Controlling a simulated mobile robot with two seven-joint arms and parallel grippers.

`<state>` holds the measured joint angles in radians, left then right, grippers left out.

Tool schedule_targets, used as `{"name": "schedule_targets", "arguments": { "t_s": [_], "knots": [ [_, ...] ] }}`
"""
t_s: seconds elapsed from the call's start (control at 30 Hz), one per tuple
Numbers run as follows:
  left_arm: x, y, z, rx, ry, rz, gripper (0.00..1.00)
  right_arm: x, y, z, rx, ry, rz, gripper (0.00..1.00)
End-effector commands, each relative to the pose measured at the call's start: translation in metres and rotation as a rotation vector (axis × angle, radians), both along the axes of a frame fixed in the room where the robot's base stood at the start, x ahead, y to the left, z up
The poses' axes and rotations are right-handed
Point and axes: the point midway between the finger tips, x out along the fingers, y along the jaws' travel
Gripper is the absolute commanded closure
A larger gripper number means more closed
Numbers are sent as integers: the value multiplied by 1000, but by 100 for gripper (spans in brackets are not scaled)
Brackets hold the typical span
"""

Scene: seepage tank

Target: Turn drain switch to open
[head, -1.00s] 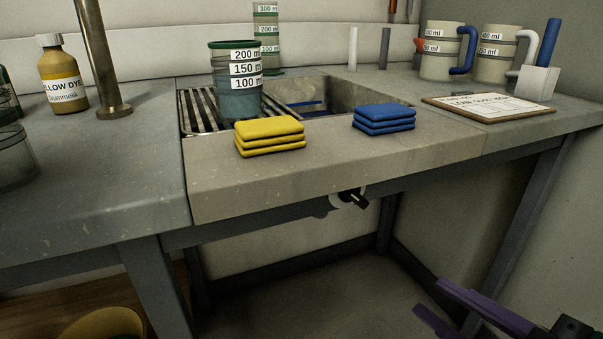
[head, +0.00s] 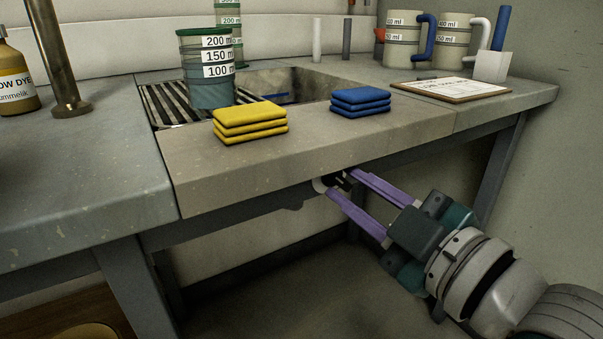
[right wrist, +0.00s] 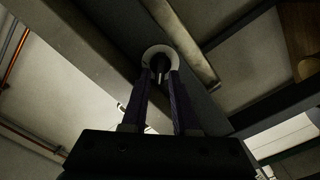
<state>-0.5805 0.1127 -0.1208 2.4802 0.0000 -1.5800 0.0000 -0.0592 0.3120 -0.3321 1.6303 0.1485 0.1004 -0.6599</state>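The drain switch (head: 333,181), a black knob with a pale round collar, sits under the front edge of the sink counter. In the right wrist view the pale collar and dark knob (right wrist: 159,70) show between the fingertips. My right gripper (head: 339,182) reaches in from the lower right with its two purple fingers apart, one on each side of the knob. It looks open, with narrow gaps beside the knob; whether a finger touches it I cannot tell. The fingers partly hide the knob in the head view. My left gripper is not in view.
The counter edge (head: 300,165) overhangs the switch, and a table leg (head: 497,175) stands to the right. On top are yellow sponges (head: 249,122), blue sponges (head: 360,101), a measuring beaker (head: 207,72) and a clipboard (head: 450,89). The space below is mostly free.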

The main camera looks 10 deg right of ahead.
Motion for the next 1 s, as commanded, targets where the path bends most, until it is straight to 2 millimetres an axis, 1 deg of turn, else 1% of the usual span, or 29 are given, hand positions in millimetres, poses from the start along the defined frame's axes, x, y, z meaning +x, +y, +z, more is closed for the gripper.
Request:
{"name": "schedule_targets", "arguments": {
  "t_s": [0.1, 0.33, 0.5, 0.57, 0.6, 1.0],
  "knots": [
    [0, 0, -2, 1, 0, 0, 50, 5, 2, 0, 0, 1, 1, 72],
    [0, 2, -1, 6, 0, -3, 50, 5, 2, 0, 0, 1, 0, 72],
    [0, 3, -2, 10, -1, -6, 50, 5, 2, 0, 1, 1, 1, 92],
    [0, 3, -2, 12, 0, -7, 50, 5, 2, 0, 1, 1, 1, 98],
    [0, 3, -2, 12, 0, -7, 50, 5, 2, 0, 1, 1, 1, 100],
    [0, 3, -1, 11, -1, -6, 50, 5, 2, 0, 1, 1, 1, 100]
  ]
}}
